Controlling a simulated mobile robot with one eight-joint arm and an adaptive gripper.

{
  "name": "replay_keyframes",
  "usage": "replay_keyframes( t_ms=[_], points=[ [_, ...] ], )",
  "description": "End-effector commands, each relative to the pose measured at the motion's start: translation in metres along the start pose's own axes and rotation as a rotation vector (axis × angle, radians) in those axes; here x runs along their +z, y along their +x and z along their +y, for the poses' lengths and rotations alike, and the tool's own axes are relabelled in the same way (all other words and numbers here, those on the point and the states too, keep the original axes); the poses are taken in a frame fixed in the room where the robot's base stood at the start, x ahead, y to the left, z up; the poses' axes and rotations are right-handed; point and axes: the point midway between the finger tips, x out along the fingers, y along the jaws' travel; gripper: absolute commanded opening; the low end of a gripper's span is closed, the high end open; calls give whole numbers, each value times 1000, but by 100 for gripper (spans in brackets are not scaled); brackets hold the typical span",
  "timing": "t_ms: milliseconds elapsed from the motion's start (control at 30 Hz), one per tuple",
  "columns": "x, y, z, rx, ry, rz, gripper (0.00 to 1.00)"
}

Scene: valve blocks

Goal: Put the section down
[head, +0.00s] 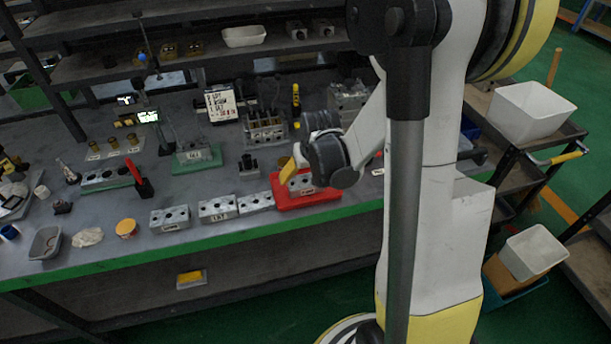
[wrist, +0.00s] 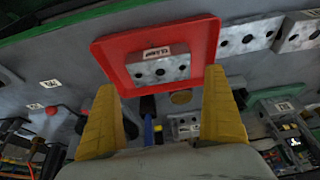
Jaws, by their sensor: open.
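A grey metal valve-block section (head: 301,185) with a row of dark holes and a white label lies on a red tray (head: 318,198) near the table's front edge. The section (wrist: 158,71) and red tray (wrist: 202,32) also show in the wrist view, with the section inside the tray's rim. My gripper (head: 290,168) is above the tray's left part in the head view. In the wrist view its yellow fingers (wrist: 161,92) are wide apart with nothing between them, and the section appears just beyond the tips. My wrist hides part of the tray in the head view.
Several similar blocks (head: 217,208) stand in a row left of the tray along the green table edge (head: 230,237). A small dark fixture (head: 249,165) and a taller valve stand (head: 265,131) are behind. A red-handled tool (head: 142,186) stands at left.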

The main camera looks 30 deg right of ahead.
Motion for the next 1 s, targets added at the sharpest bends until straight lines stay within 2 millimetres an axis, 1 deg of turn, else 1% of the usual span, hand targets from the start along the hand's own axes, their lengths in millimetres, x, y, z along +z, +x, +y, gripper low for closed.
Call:
replay_keyframes(
  t_ms=[33,100,200,367,467,567,700,800,900,1000],
  points=[
    [-1,-16,0,0,0,0,100],
    [-1,-30,0,0,0,0,100],
    [-1,-44,0,0,0,0,100],
    [0,-58,-2,-1,-3,2,100],
    [1,-75,-10,-7,-18,15,100],
    [6,-107,-26,-20,-49,43,100],
    [23,-161,-54,-47,-106,96,100],
    [42,-194,-71,-69,-147,136,100],
    [63,-220,-83,-91,-183,172,100],
    [82,-238,-92,-110,-212,203,100]
  ],
)
